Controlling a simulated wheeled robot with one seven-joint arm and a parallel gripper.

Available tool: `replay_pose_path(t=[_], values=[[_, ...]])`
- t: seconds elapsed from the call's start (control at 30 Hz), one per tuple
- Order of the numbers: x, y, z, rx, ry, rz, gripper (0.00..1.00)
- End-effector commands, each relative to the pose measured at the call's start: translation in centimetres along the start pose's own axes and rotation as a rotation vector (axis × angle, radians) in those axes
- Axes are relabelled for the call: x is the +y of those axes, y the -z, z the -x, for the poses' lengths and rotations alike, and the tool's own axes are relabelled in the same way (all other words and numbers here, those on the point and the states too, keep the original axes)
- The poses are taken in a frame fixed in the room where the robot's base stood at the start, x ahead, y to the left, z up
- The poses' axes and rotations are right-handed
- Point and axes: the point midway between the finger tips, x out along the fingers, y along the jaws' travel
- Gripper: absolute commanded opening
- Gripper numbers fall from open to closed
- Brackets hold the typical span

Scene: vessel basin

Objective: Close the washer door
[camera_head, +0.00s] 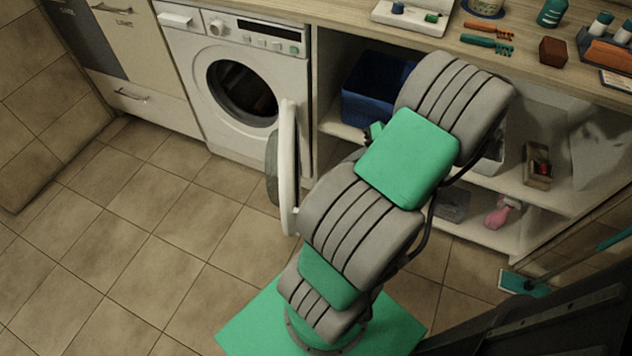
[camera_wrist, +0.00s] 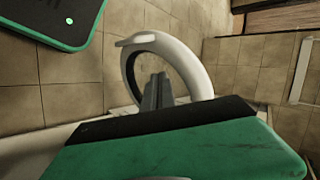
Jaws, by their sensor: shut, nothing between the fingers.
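The white washer (camera_head: 225,75) stands under the counter at upper left in the head view, with its round drum opening uncovered. Its door (camera_head: 288,165) is open, swung well out toward the room and seen nearly edge-on, just left of my arm. In the wrist view the door (camera_wrist: 195,70) shows as a white ring with a handle tab at its upper left. My gripper (camera_wrist: 158,90) is shut and empty, its dark fingers in front of the ring's lower part in the picture. I cannot tell whether they touch it.
An open shelf right of the washer holds a blue bin (camera_head: 375,88) and small items. The counter (camera_head: 350,20) above carries brushes, bottles and a tray. Cabinets (camera_head: 135,60) stand left of the washer. The tiled floor (camera_head: 130,230) in front is clear.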

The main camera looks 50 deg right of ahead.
Motion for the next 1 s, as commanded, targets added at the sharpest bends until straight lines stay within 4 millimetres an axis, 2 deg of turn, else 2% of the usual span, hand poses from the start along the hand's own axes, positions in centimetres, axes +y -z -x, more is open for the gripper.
replay_pose_path(t=[0.17,0.5,0.7,1.0], values=[[-0.1,0.0,-2.8,-0.003,-0.002,0.003,0.00],[-0.2,0.0,-10.2,-0.003,-0.004,0.004,0.00],[-2.5,0.0,-12.1,-0.003,-0.004,0.005,0.00],[-2.9,0.0,-12.4,0.000,-0.004,0.002,0.00]])
